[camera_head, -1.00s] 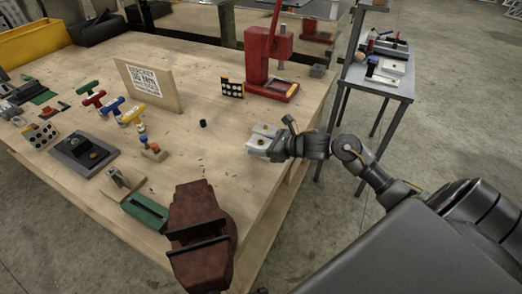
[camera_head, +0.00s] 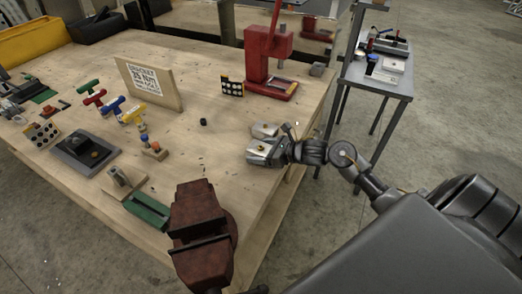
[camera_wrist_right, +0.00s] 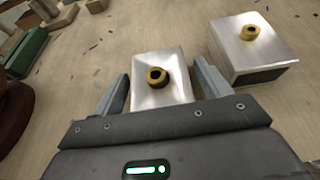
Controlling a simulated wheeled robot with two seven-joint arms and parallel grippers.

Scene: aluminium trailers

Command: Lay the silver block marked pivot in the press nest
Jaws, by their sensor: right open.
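Two silver blocks with brass bushings lie on the bench near its right edge. The nearer block (camera_wrist_right: 146,96) sits between the open fingers of my right gripper (camera_wrist_right: 160,78), with a gap showing on the right side. The other silver block (camera_wrist_right: 256,52) lies to its right in the wrist view and just behind the gripper (camera_head: 262,149) in the head view (camera_head: 265,129). I cannot read a pivot marking on either. The red press (camera_head: 262,66) stands further back, with its nest (camera_head: 278,86) on the base. My left gripper is out of view.
A dark red vise (camera_head: 199,232) stands at the front edge, beside a green block (camera_head: 148,210). A black-and-yellow holed block (camera_head: 232,86) stands left of the press. A small black piece (camera_head: 203,122) lies mid-bench. Bare wood separates the blocks from the press.

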